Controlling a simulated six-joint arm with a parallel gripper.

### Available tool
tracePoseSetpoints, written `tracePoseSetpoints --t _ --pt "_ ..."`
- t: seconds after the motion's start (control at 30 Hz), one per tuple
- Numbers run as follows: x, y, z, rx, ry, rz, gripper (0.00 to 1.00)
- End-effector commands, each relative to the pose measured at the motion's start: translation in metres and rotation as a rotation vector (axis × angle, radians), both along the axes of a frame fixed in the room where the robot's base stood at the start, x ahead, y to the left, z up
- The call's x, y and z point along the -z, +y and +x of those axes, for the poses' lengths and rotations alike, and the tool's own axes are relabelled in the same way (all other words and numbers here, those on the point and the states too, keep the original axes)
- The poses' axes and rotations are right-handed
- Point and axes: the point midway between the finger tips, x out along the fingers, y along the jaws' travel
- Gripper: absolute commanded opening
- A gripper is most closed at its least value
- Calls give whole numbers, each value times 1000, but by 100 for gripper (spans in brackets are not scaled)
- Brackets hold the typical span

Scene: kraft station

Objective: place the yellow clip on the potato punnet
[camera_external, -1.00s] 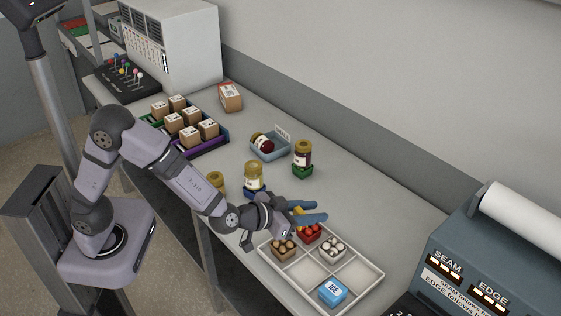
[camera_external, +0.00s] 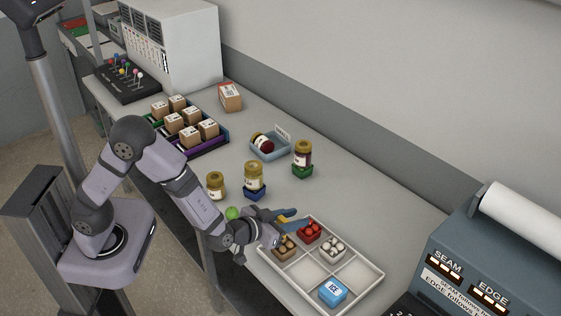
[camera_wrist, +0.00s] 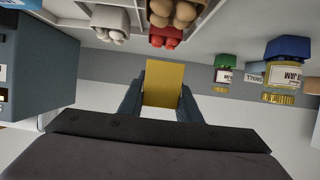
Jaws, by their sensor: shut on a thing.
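My gripper (camera_external: 284,220) is at the left corner of the white divided tray (camera_external: 312,291), close beside the potato punnet. In the wrist view my gripper (camera_wrist: 162,100) is shut on the yellow clip (camera_wrist: 163,83), which shows as a flat yellow plate between the fingers. In the external view the clip is mostly hidden by the gripper. The potato punnet (camera_external: 285,253), brown with tan potatoes, sits in the tray's left compartment, partly covered by my gripper. The potatoes (camera_wrist: 173,13) show at the top of the wrist view, apart from the clip.
A red punnet (camera_external: 309,233), a white mushroom punnet (camera_external: 332,249) and a blue ICE pack (camera_external: 333,292) share the tray. Jars stand on blue (camera_external: 254,180) and green (camera_external: 302,160) bases behind. A green ball (camera_external: 232,213) is beside my arm. The sealing machine (camera_external: 470,265) stands right.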

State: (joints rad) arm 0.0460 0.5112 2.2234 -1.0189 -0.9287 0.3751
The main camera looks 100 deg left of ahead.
Motion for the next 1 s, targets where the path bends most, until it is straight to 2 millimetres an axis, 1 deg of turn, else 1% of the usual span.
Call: tracePoseSetpoints --t 0.1,0.27,0.63,1.0 --pt "5 0 0 -1 -1 0 10" --pt "7 0 0 -1 -1 0 10" --pt "43 0 0 -1 0 0 10" --pt "47 0 0 -1 -3 0 10"
